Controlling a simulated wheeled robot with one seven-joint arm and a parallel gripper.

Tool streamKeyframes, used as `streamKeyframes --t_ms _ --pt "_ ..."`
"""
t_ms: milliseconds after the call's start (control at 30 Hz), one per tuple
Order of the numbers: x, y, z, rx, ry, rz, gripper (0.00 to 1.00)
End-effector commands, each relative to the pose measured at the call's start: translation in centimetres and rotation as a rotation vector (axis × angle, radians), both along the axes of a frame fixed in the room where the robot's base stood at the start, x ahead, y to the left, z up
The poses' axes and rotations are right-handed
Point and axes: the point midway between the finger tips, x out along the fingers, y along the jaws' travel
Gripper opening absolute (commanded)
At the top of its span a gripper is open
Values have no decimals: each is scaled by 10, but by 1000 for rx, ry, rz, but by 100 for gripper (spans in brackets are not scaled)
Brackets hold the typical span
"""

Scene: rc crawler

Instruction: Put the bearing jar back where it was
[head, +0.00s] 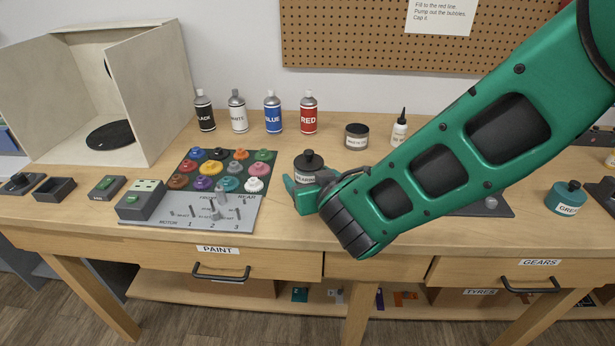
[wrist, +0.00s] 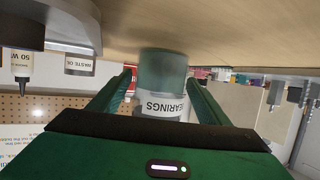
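In the wrist view the fingers (wrist: 160,82) flank the jar, with a narrow gap on the left; contact on the right is unclear.
The paint panel (head: 190,210) with coloured pots is left of the jar. A grease jar (head: 566,197) is far right. My arm hides the bench right of the jar.

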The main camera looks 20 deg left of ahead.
Motion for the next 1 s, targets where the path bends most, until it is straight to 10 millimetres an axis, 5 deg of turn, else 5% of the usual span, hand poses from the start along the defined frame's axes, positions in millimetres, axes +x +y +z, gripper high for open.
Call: streamKeyframes --t_ms 267,700,1000 --pt "-3 -3 4 0 0 0 70" --pt "-65 -46 33 2 -1 3 70" --pt "-89 -65 43 2 0 1 70"
